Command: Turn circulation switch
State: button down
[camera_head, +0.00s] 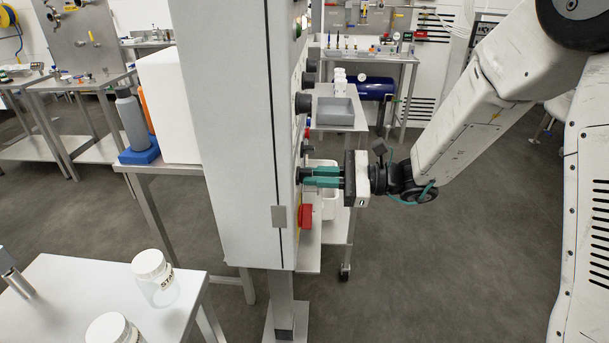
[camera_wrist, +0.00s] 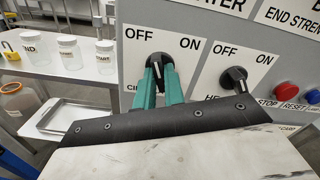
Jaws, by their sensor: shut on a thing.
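The circulation switch (camera_wrist: 158,74) is a black rotary knob on the white control panel, seen in the wrist view under an OFF and ON label; its lower label is mostly covered, with only "CI" showing. My gripper (camera_wrist: 162,80) has its two green fingers shut on this knob, one on each side. The fingers hide most of the knob, so its exact angle is hard to tell. In the head view my gripper (camera_head: 306,177) reaches from the right to the front face of the cabinet (camera_head: 235,130), seen edge-on.
A second black knob (camera_wrist: 234,80) with OFF and ON labels sits close to the right. Farther right are a red stop button (camera_wrist: 281,91) and a blue reset button (camera_wrist: 308,96). A red emergency button (camera_head: 306,215) sticks out below my gripper. Open floor lies right of the cabinet.

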jog(key=shift+n, duration=2.1)
jog(key=c, duration=1.4)
grip_release()
